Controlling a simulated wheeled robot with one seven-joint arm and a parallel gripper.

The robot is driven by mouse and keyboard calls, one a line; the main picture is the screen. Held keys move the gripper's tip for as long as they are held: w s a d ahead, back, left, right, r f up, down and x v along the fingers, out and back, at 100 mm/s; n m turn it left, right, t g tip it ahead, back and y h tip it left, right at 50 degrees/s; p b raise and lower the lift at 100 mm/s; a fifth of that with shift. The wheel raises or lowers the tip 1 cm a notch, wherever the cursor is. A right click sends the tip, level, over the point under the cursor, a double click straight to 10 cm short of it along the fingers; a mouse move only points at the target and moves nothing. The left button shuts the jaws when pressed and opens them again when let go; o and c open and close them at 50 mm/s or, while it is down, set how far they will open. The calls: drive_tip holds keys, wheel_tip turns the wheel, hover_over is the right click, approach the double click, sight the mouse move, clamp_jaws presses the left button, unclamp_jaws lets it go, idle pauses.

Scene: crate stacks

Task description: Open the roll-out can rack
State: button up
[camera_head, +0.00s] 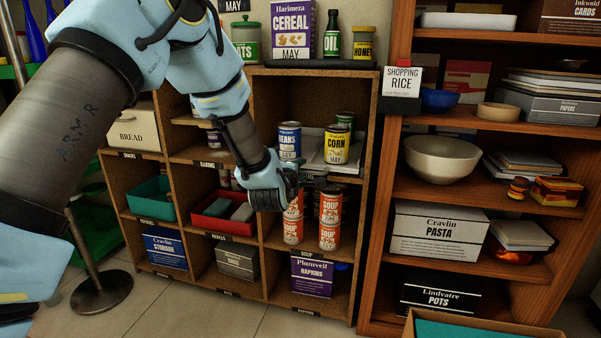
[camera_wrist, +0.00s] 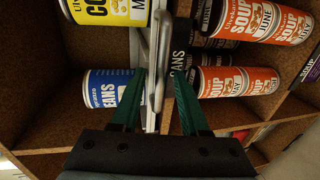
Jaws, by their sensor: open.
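The roll-out can rack (camera_head: 345,179) is a shallow pale tray in the upper right bay of the wooden shelf unit. A blue beans can (camera_head: 290,141) and a yellow corn can (camera_head: 336,145) stand on it. In the wrist view, which is turned sideways, its silver handle (camera_wrist: 162,48) runs between my gripper's green fingers (camera_wrist: 158,82). A dark label reading CANS (camera_wrist: 178,70) is beside the handle. In the head view my gripper (camera_head: 299,184) is at the rack's front, partly hiding it. My gripper is open; I cannot tell whether either finger touches the handle.
Orange soup cans (camera_head: 329,236) stand below the rack, close to my gripper. A red bin (camera_head: 222,211) sits to the left. The neighbouring wooden shelf (camera_head: 368,230) stands to the right. Floor in front (camera_head: 190,315) is clear.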

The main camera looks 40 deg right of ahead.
clamp_jaws()
idle(1.3)
